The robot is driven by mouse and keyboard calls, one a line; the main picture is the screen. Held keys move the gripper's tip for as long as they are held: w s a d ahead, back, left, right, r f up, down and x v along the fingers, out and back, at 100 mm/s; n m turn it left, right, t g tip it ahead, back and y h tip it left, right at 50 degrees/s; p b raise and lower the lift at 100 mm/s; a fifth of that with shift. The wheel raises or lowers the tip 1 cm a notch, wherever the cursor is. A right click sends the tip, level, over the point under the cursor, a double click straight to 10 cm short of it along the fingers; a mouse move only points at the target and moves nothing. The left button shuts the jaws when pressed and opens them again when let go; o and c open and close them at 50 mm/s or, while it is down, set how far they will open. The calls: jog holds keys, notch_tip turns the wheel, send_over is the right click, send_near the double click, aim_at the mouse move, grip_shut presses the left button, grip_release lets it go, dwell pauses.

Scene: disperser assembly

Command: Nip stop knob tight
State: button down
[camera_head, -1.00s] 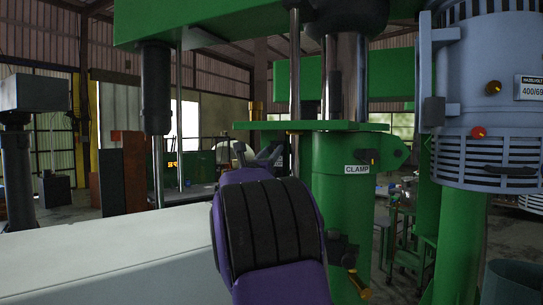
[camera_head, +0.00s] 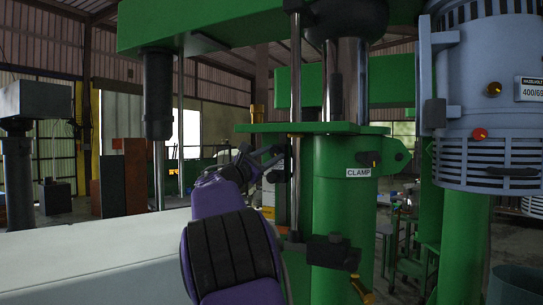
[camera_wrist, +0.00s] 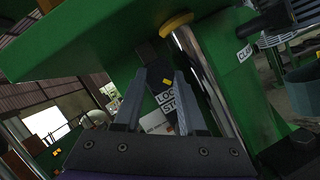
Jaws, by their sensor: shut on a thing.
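In the head view my gripper (camera_head: 274,156) is small, at the left side of the thin steel rod (camera_head: 296,90), below the green plate. The knob is too small and too hidden there to make out.
A green column labelled "CLAMP" (camera_head: 340,205) stands right of the rod, with dark handles on it. The green plate (camera_head: 310,128) lies close above my gripper. A grey motor housing (camera_head: 490,90) hangs at the right. A pale flat surface (camera_head: 90,250) lies at the left.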

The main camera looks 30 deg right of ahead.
jog(key=shift+r+m, duration=0.15)
jog(key=shift+m, duration=0.35)
jog(key=shift+c, duration=2.3)
grip_release()
jog(key=b+v, duration=0.2)
jog(key=v, duration=1)
jog(key=shift+w+a, duration=0.15)
jog(key=shift+a, duration=0.05)
